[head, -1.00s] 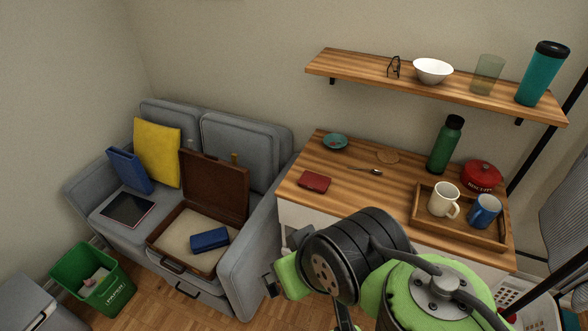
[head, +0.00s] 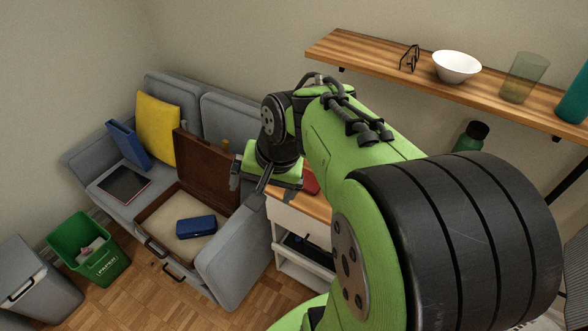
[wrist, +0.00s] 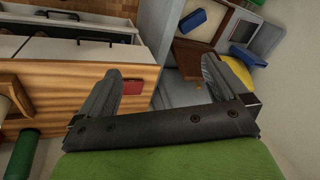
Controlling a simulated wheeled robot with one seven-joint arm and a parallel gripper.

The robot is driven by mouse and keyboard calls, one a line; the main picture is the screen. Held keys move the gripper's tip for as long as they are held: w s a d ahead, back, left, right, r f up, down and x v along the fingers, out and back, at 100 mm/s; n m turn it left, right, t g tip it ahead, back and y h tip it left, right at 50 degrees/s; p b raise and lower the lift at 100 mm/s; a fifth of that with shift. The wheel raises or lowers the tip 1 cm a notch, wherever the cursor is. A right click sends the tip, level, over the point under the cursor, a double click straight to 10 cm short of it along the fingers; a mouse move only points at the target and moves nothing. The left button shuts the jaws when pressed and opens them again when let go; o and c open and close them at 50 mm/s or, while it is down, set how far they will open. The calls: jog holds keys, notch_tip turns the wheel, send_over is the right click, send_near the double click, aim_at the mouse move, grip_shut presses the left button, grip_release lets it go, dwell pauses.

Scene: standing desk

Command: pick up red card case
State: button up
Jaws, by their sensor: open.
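The red card case (head: 311,183) lies on the wooden desk top; in the head view my arm hides most of it. My gripper (head: 262,185) is in front of the sofa-side end of the desk. In the wrist view my gripper (wrist: 160,70) is open, with nothing held between its fingers. The card case shows just by the left finger, apart from it as far as I can tell.
A sofa (head: 222,270) with an open briefcase (head: 205,160) and a blue case (head: 196,227) stands left of the desk. The shelf (head: 390,78) with a white bowl (head: 457,67) hangs above. A green bottle (wrist: 22,155) stands on the desk.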

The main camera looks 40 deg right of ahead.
jog(key=w+d+f+m+t+y+b, duration=0.1)
jog(key=w+d+f+m+y+b, duration=0.1)
jog(key=d+f+m, duration=0.6)
jog(key=w+d+f+m+t+y+b, duration=0.1)
jog(key=w+d+f+m+y, duration=0.25)
jog(key=d, duration=0.65)
jog(key=s+d+f+m+t+h+b, duration=0.15)
jog(key=s+d+f+m+t, duration=0.25)
jog(key=d+f+m, duration=0.4)
jog(key=m+t, duration=0.3)
jog(key=m, duration=0.1)
send_near(315, 183)
jog(key=shift+h, duration=0.4)
jog(key=b+x, duration=0.2)
jog(key=x, duration=0.2)
jog(key=b+x, duration=0.3)
jog(key=x, duration=0.1)
jog(key=shift+w+a, duration=0.25)
jog(key=shift+a, duration=0.05)
jog(key=shift+c, duration=0.2)
